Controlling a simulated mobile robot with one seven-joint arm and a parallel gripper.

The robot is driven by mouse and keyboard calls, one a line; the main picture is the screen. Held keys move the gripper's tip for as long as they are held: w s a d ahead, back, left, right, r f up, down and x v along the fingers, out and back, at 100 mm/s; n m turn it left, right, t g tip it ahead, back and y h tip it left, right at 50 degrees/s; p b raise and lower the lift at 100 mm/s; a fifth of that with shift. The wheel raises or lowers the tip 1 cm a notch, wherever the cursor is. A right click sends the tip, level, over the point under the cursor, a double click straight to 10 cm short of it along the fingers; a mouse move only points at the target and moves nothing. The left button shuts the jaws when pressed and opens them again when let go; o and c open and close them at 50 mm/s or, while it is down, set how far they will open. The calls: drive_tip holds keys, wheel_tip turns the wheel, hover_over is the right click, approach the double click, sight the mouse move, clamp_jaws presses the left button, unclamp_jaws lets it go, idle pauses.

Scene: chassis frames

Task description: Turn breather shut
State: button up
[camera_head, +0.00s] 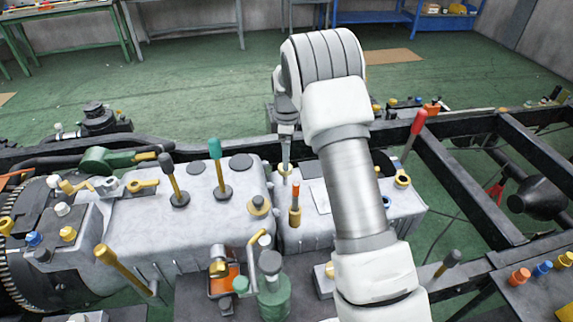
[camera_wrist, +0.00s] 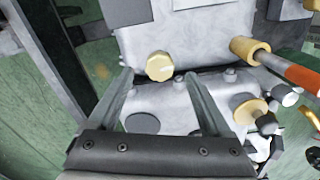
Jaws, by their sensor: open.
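A round yellow knob (camera_wrist: 160,66) shows in the wrist view on the pale grey housing, and it may be the breather; I cannot tell for sure. My gripper (camera_wrist: 158,77) is open, with one fingertip on each side of the knob in the picture. Nothing is held. I cannot tell whether the fingertips touch the knob. In the head view my gripper (camera_head: 286,162) points down at the grey gearbox housing (camera_head: 300,236), beside my arm. The spot under the fingers is small and partly hidden there.
An orange-handled lever (camera_head: 295,204) stands close to my gripper; it also shows in the wrist view (camera_wrist: 290,67). A green-knobbed lever (camera_head: 217,165) and a dark-knobbed lever (camera_head: 172,180) stand to the left. A red-handled lever (camera_head: 412,135) rises right of my arm. Black chassis rails (camera_head: 470,190) run beyond.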

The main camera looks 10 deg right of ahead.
sight(285, 175)
drive_tip(key=shift+f, duration=2.15)
drive_tip(key=shift+c, duration=0.3)
clamp_jaws()
